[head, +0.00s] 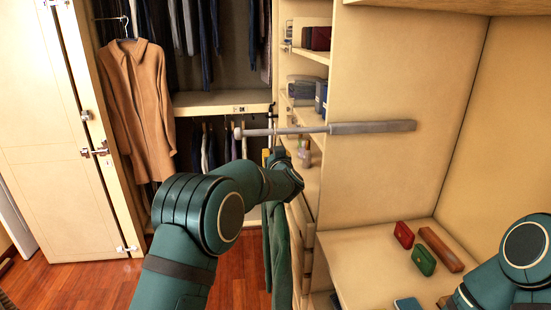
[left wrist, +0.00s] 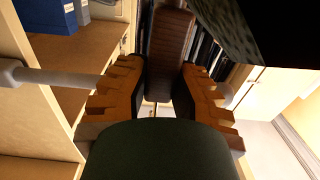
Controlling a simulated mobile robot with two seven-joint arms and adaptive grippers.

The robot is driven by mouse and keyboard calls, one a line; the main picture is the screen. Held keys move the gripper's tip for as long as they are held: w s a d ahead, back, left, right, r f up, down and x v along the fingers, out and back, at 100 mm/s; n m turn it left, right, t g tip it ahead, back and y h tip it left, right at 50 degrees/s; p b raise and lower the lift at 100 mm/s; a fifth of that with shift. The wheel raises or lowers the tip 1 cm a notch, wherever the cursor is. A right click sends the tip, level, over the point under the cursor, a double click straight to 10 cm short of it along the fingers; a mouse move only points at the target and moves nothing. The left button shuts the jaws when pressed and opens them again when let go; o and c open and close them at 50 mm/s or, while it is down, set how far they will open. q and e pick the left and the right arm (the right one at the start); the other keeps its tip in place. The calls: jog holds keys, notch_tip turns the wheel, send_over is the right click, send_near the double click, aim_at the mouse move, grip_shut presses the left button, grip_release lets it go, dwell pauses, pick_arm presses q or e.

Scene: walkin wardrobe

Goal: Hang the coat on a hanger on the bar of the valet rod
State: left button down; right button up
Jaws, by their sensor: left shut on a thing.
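The valet rod (head: 372,127) is a grey bar that sticks out leftward from the wooden side panel and ends in a round knob (head: 238,133). A dark green coat (head: 280,255) hangs below my left wrist, partly hidden by my arm. My left gripper (left wrist: 160,95) is shut on a dark brown ribbed piece (left wrist: 168,50), which looks like part of the coat's hanger. In the left wrist view the rod (left wrist: 60,78) runs behind the fingers. I cannot tell whether the hanger's hook touches the rod. My right gripper is out of view.
A brown shirt-like coat (head: 140,95) hangs at the left by the wardrobe door. Dark clothes hang at the back. Shelves (head: 305,105) hold boxes and small items. A counter (head: 375,265) at right carries red and green cases (head: 423,260), beside my right arm.

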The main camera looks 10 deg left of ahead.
pick_arm(q)
jog(key=shift+r+x, duration=0.2)
jog(key=shift+x, duration=1.1)
jog(key=shift+r+x, duration=0.2)
jog(key=shift+x, duration=1.05)
jog(key=shift+w+f, duration=0.15)
jog(key=shift+f, duration=0.05)
jog(key=shift+f+b, duration=0.65)
jog(key=shift+f, duration=1)
jog(key=c, duration=0.9)
grip_release()
jog(key=shift+o, duration=0.2)
jog(key=shift+f, duration=0.1)
